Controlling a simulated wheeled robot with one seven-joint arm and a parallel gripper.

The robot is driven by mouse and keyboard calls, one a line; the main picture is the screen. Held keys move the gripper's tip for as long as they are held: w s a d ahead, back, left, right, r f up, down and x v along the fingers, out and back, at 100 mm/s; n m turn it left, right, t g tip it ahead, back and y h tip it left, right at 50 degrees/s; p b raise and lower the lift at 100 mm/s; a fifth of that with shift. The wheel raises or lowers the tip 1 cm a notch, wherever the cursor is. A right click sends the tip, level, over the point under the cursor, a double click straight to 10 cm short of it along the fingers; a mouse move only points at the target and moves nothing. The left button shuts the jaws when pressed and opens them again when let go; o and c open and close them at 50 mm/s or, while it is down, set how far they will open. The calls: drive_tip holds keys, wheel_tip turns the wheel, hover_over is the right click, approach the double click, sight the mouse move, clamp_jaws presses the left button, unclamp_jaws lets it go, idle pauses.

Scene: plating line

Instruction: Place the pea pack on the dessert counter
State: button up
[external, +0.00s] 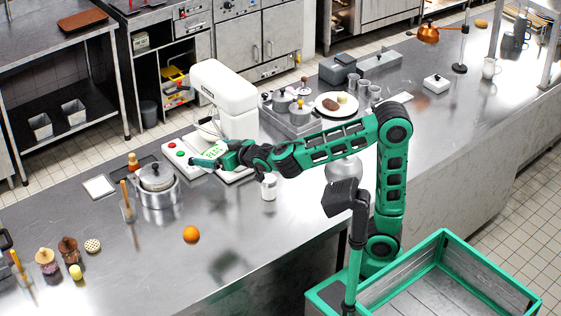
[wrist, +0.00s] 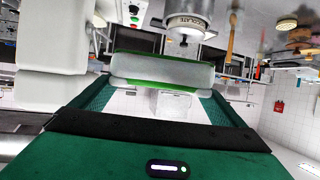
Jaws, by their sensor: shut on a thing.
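The pea pack (external: 215,149), white with green print, is held at the end of my outstretched arm in the external view. My gripper (external: 212,157) is shut on it, over the steel counter in front of the white stand mixer (external: 222,90). In the wrist view the pack (wrist: 162,70) shows as a pale bar with green edges, lying across between the fingers of my gripper (wrist: 162,95). The long steel counter (external: 290,225) runs below my arm. No label that I can read marks a dessert counter.
A pot (external: 159,192), a white-lidded jar (external: 269,187) and an orange (external: 191,234) stand near my gripper. Jars (external: 68,249) are at the left. A plate (external: 325,105) with food and grey containers (external: 337,70) are behind my arm. The front middle counter is mostly clear.

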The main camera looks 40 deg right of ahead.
drive_tip(key=s+a+f+m+h, duration=0.2)
drive_tip(key=s+f, duration=0.9)
drive_tip(key=f, duration=0.2)
drive_tip(key=shift+h, duration=0.4)
drive_tip(key=shift+d, duration=0.1)
drive_tip(key=w+d+f, duration=0.4)
drive_tip(key=w+d, duration=0.1)
drive_tip(key=w+d+f, duration=0.2)
drive_tip(key=w, duration=0.1)
drive_tip(key=shift+w+d+f, duration=0.2)
drive_tip(key=shift+d+f, duration=0.15)
drive_tip(key=shift+f, duration=2.15)
drive_tip(key=o, duration=1)
